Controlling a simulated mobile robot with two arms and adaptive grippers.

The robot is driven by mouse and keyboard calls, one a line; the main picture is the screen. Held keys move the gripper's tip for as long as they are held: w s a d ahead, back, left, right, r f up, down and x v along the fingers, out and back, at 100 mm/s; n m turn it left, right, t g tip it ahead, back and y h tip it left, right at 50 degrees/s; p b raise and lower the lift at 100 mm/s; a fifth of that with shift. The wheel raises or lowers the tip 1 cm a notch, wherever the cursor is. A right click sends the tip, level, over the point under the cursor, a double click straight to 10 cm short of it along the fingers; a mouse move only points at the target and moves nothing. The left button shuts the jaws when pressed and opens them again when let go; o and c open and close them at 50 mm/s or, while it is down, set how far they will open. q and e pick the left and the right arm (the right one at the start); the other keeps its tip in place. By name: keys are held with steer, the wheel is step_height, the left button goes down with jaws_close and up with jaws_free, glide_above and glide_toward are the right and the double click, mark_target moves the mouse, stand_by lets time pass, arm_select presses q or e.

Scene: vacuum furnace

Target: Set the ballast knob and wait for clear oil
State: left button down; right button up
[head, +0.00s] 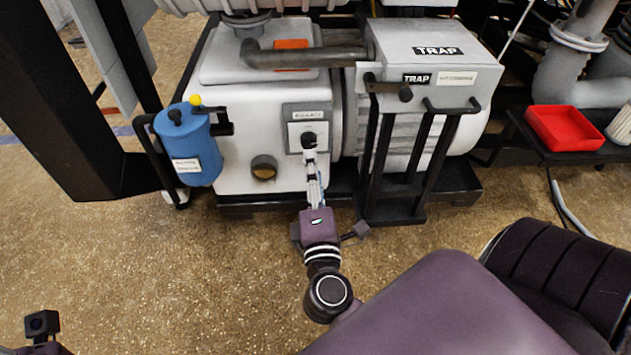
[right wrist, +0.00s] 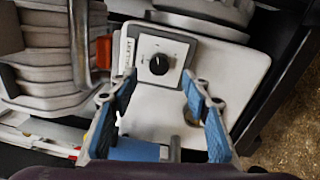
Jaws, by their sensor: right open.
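The ballast knob (head: 308,140) is a black round knob on a white, grey-framed plate on the front of the white pump. In the right wrist view the knob (right wrist: 159,65) lies between and just beyond the fingertips. My right gripper (head: 311,160) reaches up to the plate in the head view. In the right wrist view the gripper (right wrist: 158,82) is open, its blue-padded fingers apart with nothing between them. The round oil sight glass (head: 264,167) looks dark amber, left of and below the knob; I cannot tell how clear the oil is. My left gripper's fingers are out of view.
A blue canister (head: 188,145) with a yellow cap stands at the pump's left. A black metal frame (head: 415,165) stands right of my right gripper, below the TRAP box (head: 425,50). A red tray (head: 564,128) sits far right. The floor (head: 190,265) in front is clear.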

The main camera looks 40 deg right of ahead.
steer(key=v, duration=0.5)
steer(key=shift+s+a, duration=0.2)
steer(key=shift+s, duration=0.05)
